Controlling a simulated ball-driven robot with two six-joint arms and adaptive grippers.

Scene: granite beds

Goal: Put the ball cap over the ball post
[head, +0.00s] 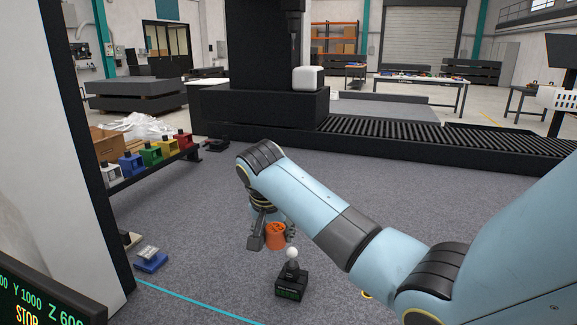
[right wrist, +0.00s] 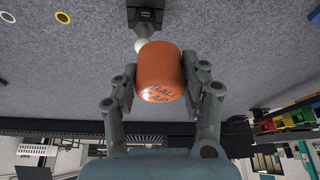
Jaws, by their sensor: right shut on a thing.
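The ball cap (head: 275,235) is an orange cup-shaped piece. It also shows in the right wrist view (right wrist: 161,70) with lettering on its side. My right gripper (head: 270,238) is shut on it, one finger on each side. The ball post (head: 291,281) is a black block with a short stem and a white ball on top, standing on the grey surface. The cap is above and slightly left of the ball in the head view, apart from it there. In the right wrist view (right wrist: 140,45) the white ball is partly hidden behind the cap. My left gripper is not in view.
A blue block with a grey top (head: 151,259) sits at the left. A shelf holds several coloured blocks (head: 151,154) at the back left. A display panel (head: 45,300) fills the lower left corner. Grey surface around the post is mostly clear.

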